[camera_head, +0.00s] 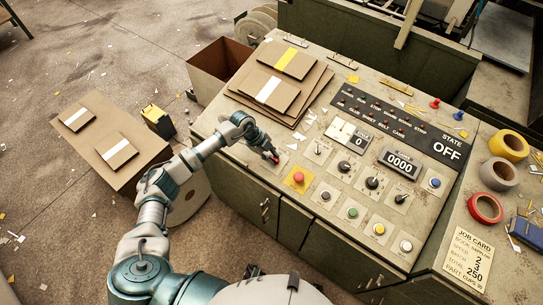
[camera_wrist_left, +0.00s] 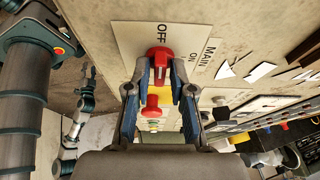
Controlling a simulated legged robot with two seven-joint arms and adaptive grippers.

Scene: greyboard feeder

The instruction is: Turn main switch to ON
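The main switch is a red knob (camera_wrist_left: 160,62) on a cream plate (camera_wrist_left: 128,38) lettered MAIN, OFF and ON in the left wrist view. A pale mark on the knob points toward the OFF side. My left gripper (camera_wrist_left: 159,75) is at the knob, with one finger on each side of it. The fingers are parted; whether they touch the knob is hard to tell. In the head view my left gripper (camera_head: 270,153) is low over the panel's left part and partly hides the red knob (camera_head: 276,160). The state display (camera_head: 447,149) reads OFF. My right gripper does not show.
A red button on a yellow plate (camera_head: 298,179) sits close by, nearer the panel's front edge. Other knobs and buttons lie to the right, with a counter (camera_head: 401,163) reading 0000. Stacked boards (camera_head: 280,85) lie behind. Tape rolls (camera_head: 486,208) stand at far right.

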